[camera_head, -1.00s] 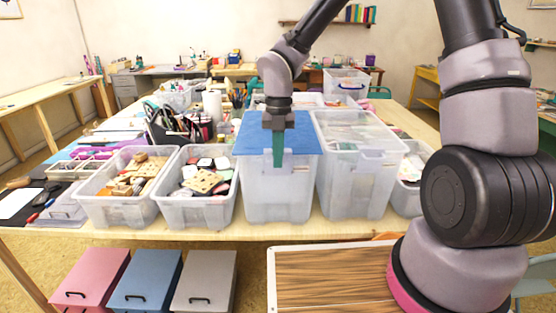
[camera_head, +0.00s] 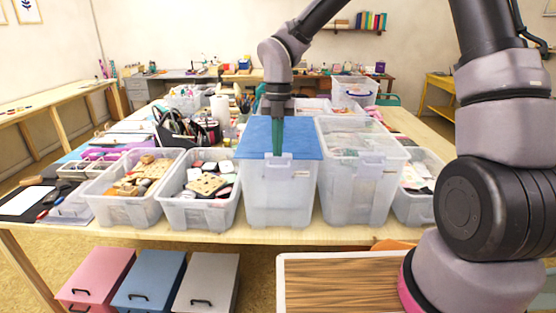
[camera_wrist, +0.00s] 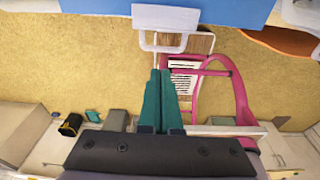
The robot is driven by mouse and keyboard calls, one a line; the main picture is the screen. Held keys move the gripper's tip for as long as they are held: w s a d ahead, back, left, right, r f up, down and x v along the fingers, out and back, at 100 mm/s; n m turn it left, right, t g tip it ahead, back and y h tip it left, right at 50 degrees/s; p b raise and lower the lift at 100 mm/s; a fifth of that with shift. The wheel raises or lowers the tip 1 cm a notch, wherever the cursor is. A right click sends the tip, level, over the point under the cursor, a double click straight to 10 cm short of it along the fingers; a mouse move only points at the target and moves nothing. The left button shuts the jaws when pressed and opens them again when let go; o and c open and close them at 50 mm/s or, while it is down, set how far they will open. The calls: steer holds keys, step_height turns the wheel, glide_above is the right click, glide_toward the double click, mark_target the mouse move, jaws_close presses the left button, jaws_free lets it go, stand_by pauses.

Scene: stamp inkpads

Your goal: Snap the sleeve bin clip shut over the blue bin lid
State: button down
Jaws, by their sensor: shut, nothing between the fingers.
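The blue bin lid (camera_head: 255,145) lies flat on the clear bin (camera_head: 278,200) in the middle of the front row. The pale clear clip (camera_head: 279,167) shows at the middle of the bin's front, by the lid's front edge. In the wrist view the clip (camera_wrist: 160,16) overlaps the edge of the blue lid (camera_wrist: 225,10), with a thin loop below it. I cannot tell whether it is latched. My gripper (camera_head: 277,153) has its green fingers together and empty, tips close to the lid's front edge above the clip. The fingers (camera_wrist: 160,72) also show in the wrist view, pointing toward the clip.
A taller clear bin (camera_head: 360,185) stands close on the right. Open bins of stamps (camera_head: 135,205) and inkpads (camera_head: 200,205) stand on the left. A wooden-topped surface (camera_head: 335,285) is in front of the table. Pink, blue and grey boxes (camera_head: 205,285) stand low at the front left.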

steer(key=w+r, duration=0.2)
steer(key=w, duration=0.1)
steer(key=shift+w+d+r, duration=0.1)
steer(key=shift+r, duration=0.2)
steer(key=s+d+r+m+t, duration=0.2)
steer(key=s+d+r+m, duration=0.1)
steer(key=d+r+m, duration=0.6)
steer(key=s+d+r+m+t, duration=0.2)
steer(key=s+d+r+m, duration=0.3)
steer(key=m, duration=0.6)
steer(key=s+d+r+m+t+y, duration=0.1)
steer(key=s+d+r+m+t, duration=0.1)
steer(key=m, duration=0.7)
steer(key=s+d+r+m+t, duration=0.3)
steer(key=s+d+r+m, duration=0.1)
steer(key=d+m, duration=0.4)
steer(key=shift+s+m+y, duration=0.4)
steer(key=shift+s+m, duration=0.5)
steer(key=shift+m, duration=0.3)
